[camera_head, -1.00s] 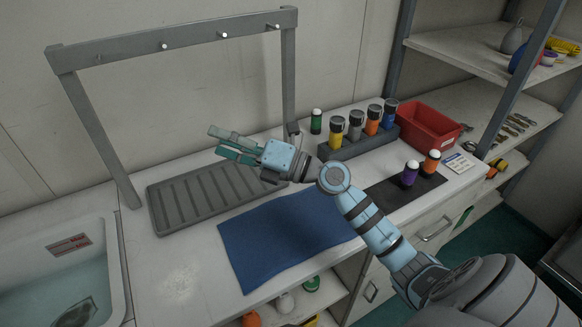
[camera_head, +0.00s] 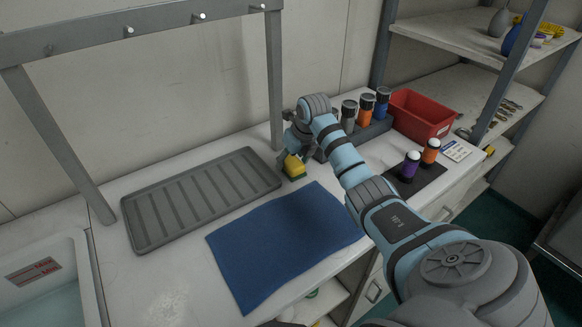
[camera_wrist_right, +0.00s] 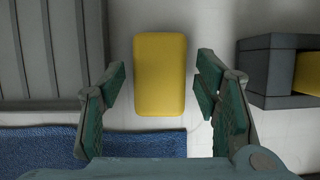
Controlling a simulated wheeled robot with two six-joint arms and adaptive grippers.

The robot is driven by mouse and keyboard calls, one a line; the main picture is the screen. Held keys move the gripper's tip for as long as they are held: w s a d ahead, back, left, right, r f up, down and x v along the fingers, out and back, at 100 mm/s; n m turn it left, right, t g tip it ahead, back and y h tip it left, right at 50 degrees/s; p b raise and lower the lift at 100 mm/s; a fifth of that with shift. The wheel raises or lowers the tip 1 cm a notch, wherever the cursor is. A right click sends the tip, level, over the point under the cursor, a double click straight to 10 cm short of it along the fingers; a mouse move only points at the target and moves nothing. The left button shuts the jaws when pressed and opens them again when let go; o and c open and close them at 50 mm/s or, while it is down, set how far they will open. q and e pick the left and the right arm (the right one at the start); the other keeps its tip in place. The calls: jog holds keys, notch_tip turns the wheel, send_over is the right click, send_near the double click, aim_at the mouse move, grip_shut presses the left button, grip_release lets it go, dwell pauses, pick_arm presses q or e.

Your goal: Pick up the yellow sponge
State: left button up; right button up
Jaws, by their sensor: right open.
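The yellow sponge (camera_head: 294,166), with a green underside, rests on the white counter just right of the grey ribbed tray and behind the blue mat. It is partly covered by my right gripper (camera_head: 296,148), which points down over it. In the right wrist view the sponge (camera_wrist_right: 160,75) lies upright in the picture between the two green-padded fingers of my right gripper (camera_wrist_right: 162,86). The fingers are open, with a gap to the sponge on each side. My left gripper is not in view.
The ribbed tray (camera_head: 135,222) is left of the sponge, the blue mat (camera_head: 285,240) in front. A bottle rack (camera_wrist_right: 275,72) stands close on the right. A red bin (camera_head: 421,116) is farther right. The grey hook frame (camera_head: 276,85) rises behind.

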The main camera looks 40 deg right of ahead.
aim_at(292, 161)
jog(key=shift+x, duration=0.8)
jog(key=shift+s, duration=0.1)
jog(key=shift+c, duration=0.4)
jog(key=c, duration=0.8)
jog(key=shift+c, duration=0.2)
jog(key=shift+r, duration=0.1)
notch_tip(292, 161, up, 20)
jog(key=p, duration=0.2)
jog(key=o, duration=0.6)
jog(key=c, duration=0.5)
